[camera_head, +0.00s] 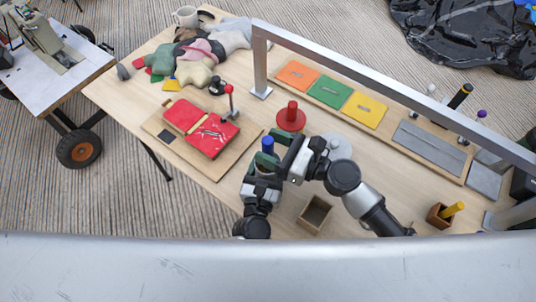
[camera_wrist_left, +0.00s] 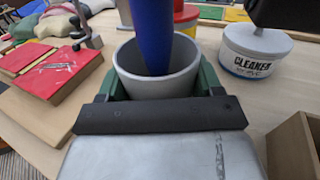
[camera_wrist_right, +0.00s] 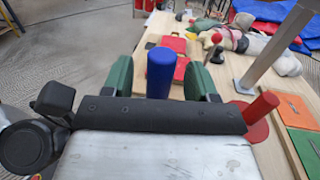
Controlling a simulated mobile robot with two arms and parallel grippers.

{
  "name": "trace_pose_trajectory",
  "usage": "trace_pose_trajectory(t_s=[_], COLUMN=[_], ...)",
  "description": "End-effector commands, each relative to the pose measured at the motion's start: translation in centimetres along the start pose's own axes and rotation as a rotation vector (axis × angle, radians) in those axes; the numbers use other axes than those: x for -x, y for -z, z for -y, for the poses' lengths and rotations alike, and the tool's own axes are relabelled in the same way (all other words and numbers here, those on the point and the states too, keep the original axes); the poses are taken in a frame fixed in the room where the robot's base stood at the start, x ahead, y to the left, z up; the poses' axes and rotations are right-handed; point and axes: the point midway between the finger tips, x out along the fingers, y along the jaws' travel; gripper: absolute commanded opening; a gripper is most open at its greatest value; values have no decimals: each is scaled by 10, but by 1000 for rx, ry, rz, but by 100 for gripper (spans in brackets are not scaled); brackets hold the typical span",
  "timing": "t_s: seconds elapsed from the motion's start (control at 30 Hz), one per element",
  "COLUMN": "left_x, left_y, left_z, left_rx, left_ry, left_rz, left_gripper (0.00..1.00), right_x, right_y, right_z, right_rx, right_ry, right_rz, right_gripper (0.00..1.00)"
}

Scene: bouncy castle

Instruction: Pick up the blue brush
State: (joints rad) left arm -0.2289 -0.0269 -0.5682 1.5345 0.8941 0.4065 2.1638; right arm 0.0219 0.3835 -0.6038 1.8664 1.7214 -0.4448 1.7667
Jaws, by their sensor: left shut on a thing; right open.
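The blue brush shows as a blue handle (camera_head: 267,145) in the head view. In the left wrist view the handle (camera_wrist_left: 155,35) stands upright in a grey round cup (camera_wrist_left: 128,78); its lower end is hidden inside. My left gripper (camera_wrist_left: 158,82) is shut on this cup, one green finger on each side. My right gripper (camera_wrist_right: 163,78) is open. In the right wrist view the blue handle (camera_wrist_right: 160,73) stands between its green fingers, with gaps visible on both sides. In the head view both grippers meet closely around the cup, which is mostly hidden.
A red-topped can (camera_head: 291,120) and a cleaner tin (camera_wrist_left: 256,52) stand close by. A board with a red case (camera_head: 200,128) lies left. A metal frame (camera_head: 390,92) spans the table's right. An open wooden box (camera_head: 314,214) stands near the front edge.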

Motion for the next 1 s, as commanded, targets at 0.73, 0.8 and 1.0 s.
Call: trace_pose_trajectory(t_s=[0.73,0.8,1.0], left_x=[0,0,0], left_y=[0,0,0], left_z=[0,0,0], left_rx=[1,1,1], left_ry=[1,1,1], left_rz=[0,0,-1], left_gripper=[38,38,38], right_x=[-28,-28,-28], right_y=[-1,-1,-1], right_z=[0,0,0], right_rx=[1,1,1], right_ry=[0,0,0], right_rz=[-1,-1,-1], right_gripper=[17,6,0])
